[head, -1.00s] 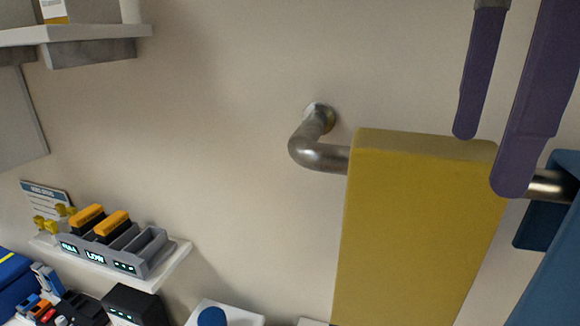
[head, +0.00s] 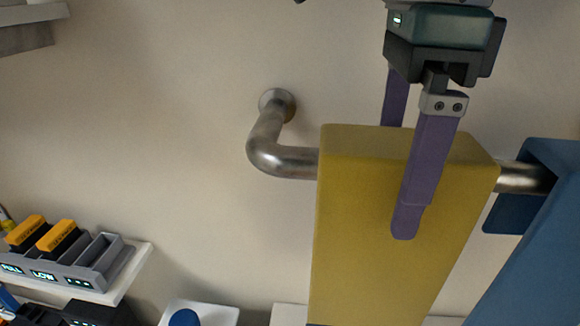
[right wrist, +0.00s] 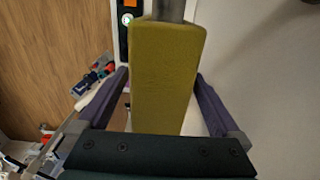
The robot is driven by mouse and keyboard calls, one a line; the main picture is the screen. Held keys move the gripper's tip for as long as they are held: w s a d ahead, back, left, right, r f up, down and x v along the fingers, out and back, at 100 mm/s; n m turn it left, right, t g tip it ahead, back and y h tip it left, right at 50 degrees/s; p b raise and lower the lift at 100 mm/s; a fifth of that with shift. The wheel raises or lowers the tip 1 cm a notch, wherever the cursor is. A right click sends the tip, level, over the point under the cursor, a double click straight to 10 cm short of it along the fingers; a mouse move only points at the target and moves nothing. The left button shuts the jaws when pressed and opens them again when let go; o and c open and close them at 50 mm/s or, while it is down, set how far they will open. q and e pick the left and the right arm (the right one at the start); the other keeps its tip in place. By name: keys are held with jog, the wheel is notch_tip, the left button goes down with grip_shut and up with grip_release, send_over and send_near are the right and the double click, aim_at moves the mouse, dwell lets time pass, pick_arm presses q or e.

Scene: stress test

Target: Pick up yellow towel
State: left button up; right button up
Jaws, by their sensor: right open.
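The yellow towel (head: 365,230) hangs over a metal rail (head: 285,161) on the wall. My right gripper (head: 398,180) comes from above in the head view, one purple finger in front of the towel and the other behind its top edge. In the right wrist view the towel (right wrist: 166,80) stands between the two purple fingers of my right gripper (right wrist: 162,82), with gaps at both sides. The gripper is open around it. The towel's lower end is out of the head view. My left gripper is not in view.
A blue towel (head: 540,240) hangs on the same rail just right of the yellow one. A charger with orange batteries (head: 58,237) stands on a small white shelf (head: 128,275) at lower left. The wall left of the rail is bare.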

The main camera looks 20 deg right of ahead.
aim_at(374, 258)
notch_tip(374, 258, down, 3)
jog(key=p, duration=0.2)
jog(key=shift+p, duration=0.3)
jog(key=shift+f, duration=0.45)
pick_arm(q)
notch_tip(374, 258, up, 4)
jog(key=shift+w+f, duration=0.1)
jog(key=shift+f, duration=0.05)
pick_arm(e)
jog(key=shift+c, duration=0.4)
jog(key=c, duration=1.4)
